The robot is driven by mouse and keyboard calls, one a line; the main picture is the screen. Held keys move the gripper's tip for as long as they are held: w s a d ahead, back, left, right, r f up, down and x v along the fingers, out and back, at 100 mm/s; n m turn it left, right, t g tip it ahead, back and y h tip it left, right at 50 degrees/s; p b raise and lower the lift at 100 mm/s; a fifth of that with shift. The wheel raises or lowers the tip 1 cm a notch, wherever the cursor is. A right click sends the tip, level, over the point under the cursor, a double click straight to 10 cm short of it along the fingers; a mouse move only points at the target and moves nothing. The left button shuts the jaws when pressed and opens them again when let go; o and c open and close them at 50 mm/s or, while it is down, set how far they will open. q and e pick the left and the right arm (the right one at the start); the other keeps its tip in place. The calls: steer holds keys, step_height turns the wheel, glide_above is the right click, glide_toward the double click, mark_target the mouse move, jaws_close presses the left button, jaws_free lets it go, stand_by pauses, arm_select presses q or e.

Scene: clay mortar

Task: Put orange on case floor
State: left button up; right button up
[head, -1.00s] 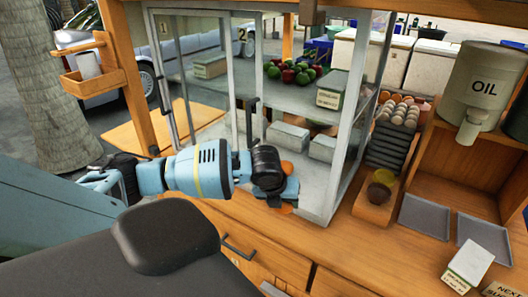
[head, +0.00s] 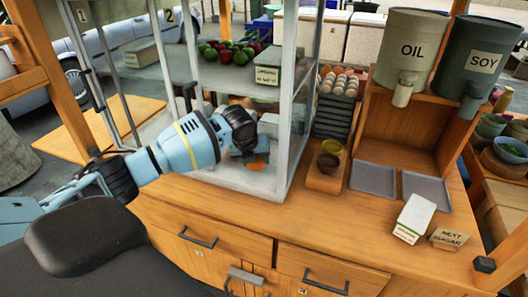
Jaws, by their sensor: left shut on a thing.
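The orange (head: 258,165) shows as a small patch of colour at the fingers of my left gripper (head: 247,153), which is shut on it. The gripper and my blue wrist hide most of the fruit. The gripper is at the lower level of the glass display case, low over the pale case floor (head: 230,178). I cannot tell whether the orange touches the floor. My right gripper is not in view.
Fruit (head: 228,50) and a labelled box (head: 267,76) stand on the upper case shelf. A white frame post (head: 297,110) rises right of my gripper.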

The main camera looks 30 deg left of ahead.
arm_select(q)
steer(key=shift+w+a, duration=0.15)
steer(key=shift+w, duration=1.05)
steer(key=shift+w+a, duration=0.1)
steer(key=shift+w, duration=0.3)
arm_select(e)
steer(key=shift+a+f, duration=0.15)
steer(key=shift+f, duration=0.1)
arm_select(q)
steer(key=w, duration=0.1)
steer(key=w+b, duration=0.1)
steer(key=w, duration=0.1)
steer(key=shift+w+a+f, duration=0.1)
steer(key=shift+w+a, duration=0.05)
steer(key=shift+a, duration=0.05)
steer(key=shift+f, duration=0.6)
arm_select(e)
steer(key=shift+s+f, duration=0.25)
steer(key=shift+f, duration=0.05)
arm_select(q)
steer(key=shift+f, duration=0.15)
steer(key=shift+f, duration=0.1)
steer(key=o, duration=1)
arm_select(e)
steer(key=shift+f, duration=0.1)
